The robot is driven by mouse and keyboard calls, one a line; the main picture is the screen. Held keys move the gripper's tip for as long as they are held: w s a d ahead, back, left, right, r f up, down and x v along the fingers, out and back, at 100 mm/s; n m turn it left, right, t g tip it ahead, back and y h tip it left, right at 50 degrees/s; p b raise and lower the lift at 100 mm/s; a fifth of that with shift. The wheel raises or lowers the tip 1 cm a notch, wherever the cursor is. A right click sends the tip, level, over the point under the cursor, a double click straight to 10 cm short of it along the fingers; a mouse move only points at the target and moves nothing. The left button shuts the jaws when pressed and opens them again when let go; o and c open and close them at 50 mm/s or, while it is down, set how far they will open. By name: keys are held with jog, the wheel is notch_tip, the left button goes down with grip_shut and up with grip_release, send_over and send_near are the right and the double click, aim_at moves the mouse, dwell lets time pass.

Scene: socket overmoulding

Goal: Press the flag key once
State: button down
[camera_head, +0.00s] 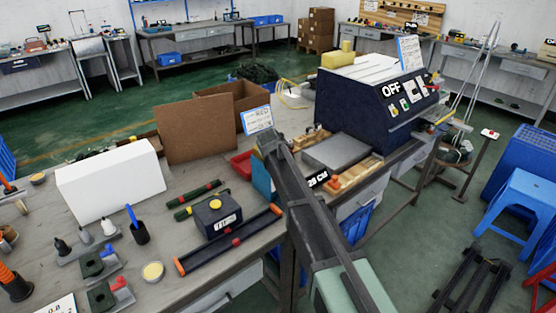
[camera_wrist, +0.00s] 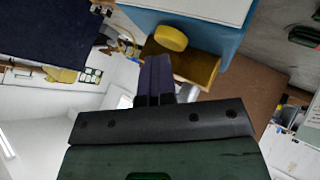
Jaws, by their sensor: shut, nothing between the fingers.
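A small dark blue box (camera_head: 218,220) stands on the bench in the head view, with a round yellow button (camera_head: 215,203) on top and a white label on its front. I cannot tell whether that button is the flag key; no flag marking is readable. My gripper (camera_wrist: 157,62) shows in the wrist view as two dark fingers pressed together, holding nothing. In the head view the fingers are hidden or indistinct; my arm stands right of the small box.
A dark blue machine (camera_head: 372,105) marked OFF, with coloured buttons, stands at the back right. A dark bar (camera_head: 235,240) with orange ends lies before the small box. A white block (camera_head: 112,180), a cardboard panel (camera_head: 200,130) and a pen cup (camera_head: 139,232) are on the left.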

jog(key=shift+s+f, duration=0.25)
jog(key=shift+f, duration=0.1)
jog(key=shift+w+f, duration=0.2)
jog(key=shift+w, duration=0.05)
jog(key=shift+r, duration=0.1)
jog(key=shift+w+r+p, duration=0.2)
jog(key=shift+r+p, duration=0.25)
jog(key=shift+r, duration=0.05)
jog(key=shift+w+r+p, duration=0.15)
jog(key=shift+r+p, duration=0.25)
jog(key=shift+r, duration=0.1)
jog(key=shift+a, duration=0.2)
jog(key=shift+s+d, duration=0.1)
jog(key=shift+r, duration=0.1)
